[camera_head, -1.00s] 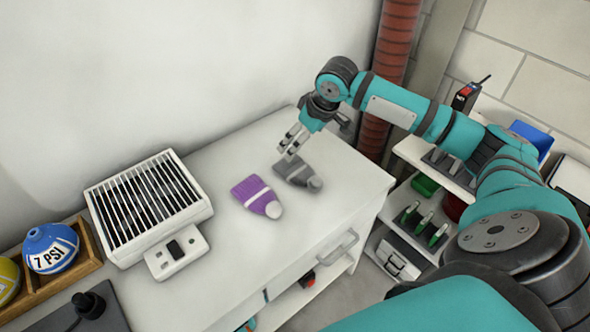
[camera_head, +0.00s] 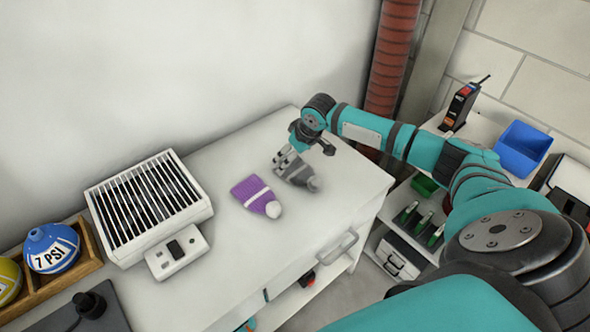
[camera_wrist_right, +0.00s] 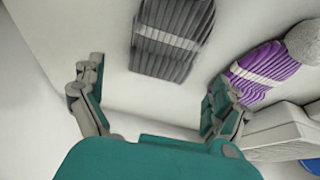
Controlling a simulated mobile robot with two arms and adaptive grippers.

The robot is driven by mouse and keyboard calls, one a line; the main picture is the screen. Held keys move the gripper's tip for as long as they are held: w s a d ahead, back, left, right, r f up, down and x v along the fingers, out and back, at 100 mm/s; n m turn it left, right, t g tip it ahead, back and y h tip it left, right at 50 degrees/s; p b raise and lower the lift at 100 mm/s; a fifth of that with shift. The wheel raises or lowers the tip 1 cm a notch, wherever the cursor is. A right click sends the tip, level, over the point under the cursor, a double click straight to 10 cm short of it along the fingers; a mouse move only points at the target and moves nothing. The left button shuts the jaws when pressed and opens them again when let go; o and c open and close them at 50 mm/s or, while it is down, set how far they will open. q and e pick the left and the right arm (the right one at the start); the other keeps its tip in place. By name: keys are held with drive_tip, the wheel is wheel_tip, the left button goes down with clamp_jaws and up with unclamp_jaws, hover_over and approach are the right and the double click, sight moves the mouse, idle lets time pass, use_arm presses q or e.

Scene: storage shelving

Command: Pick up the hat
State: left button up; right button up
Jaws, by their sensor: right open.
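Two knitted hats lie flat on the white cabinet top. The grey hat (camera_head: 298,174) has a pale stripe and a pompom; in the right wrist view the grey hat (camera_wrist_right: 172,38) lies ahead of the fingers, its far end cut off by the frame. The purple hat (camera_head: 256,196) with a white stripe and pale pompom lies to its left; it also shows in the right wrist view (camera_wrist_right: 265,68). My right gripper (camera_head: 282,160) is open and empty, low at the grey hat's back left edge. The gap between its fingertips (camera_wrist_right: 158,82) holds nothing. My left gripper is not in view.
A slatted white heater-like box (camera_head: 150,205) stands left of the hats. A wall is behind; a red pipe (camera_head: 392,70) and shelving (camera_head: 470,135) stand right.

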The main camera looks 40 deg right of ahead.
drive_tip(key=x, duration=0.4)
drive_tip(key=shift+s+f, duration=0.15)
drive_tip(key=shift+f, duration=0.15)
drive_tip(key=shift+c, duration=0.4)
drive_tip(key=shift+s, duration=0.1)
drive_tip(key=c, duration=1)
drive_tip(key=shift+o, duration=0.2)
drive_tip(key=shift+r, duration=0.1)
